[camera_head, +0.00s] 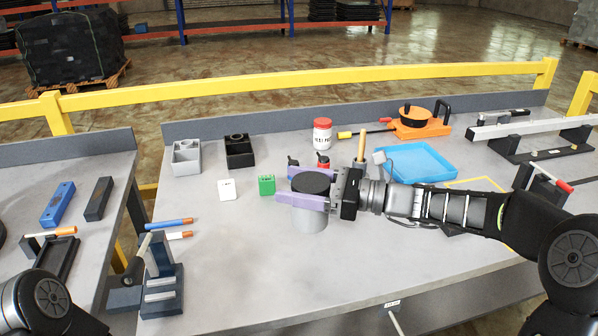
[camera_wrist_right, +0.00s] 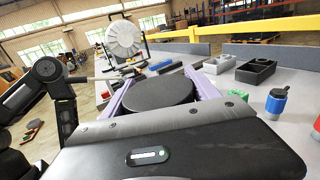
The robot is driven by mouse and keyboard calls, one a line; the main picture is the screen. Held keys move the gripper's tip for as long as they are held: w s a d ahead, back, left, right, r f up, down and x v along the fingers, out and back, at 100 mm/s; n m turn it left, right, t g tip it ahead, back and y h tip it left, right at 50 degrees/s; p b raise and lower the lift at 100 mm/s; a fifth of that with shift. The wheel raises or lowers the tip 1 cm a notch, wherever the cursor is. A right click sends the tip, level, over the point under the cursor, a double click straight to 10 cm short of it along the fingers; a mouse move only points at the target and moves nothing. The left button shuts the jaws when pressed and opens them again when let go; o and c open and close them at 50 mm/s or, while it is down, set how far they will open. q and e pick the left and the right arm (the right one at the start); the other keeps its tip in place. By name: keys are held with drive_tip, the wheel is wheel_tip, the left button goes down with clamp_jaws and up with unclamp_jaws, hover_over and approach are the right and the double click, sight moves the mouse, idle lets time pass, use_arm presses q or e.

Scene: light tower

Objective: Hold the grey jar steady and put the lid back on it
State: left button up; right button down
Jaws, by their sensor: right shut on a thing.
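The grey jar (camera_head: 309,220) stands upright near the middle of the table in the head view. A round black lid (camera_head: 311,181) is directly above it, between the purple fingers of my right gripper (camera_head: 285,184). The gripper reaches in from the right and is shut on the lid. The near finger hides where lid and jar meet, so I cannot tell whether they touch. In the right wrist view the lid (camera_wrist_right: 158,92) lies flat between the fingers and the jar is hidden. My left arm shows only in part at the lower left; its gripper is not in view.
A green block (camera_head: 267,185) and a white block (camera_head: 227,190) are left of the jar. Small bottles (camera_head: 322,161) stand just behind. A blue tray (camera_head: 418,162) lies behind my right arm. A dark stand (camera_head: 163,280) is at front left. The table in front of the jar is clear.

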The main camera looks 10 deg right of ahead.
drive_tip(key=s+a+f+n+g+y, duration=0.1)
drive_tip(key=s+a+n+g, duration=0.5)
drive_tip(key=s+g, duration=0.2)
drive_tip(key=shift+a+f+g+y, duration=0.25)
drive_tip(key=shift+f+g+y, duration=0.1)
drive_tip(key=shift+g, duration=0.25)
drive_tip(key=shift+s, duration=0.1)
drive_tip(key=shift+f, duration=0.2)
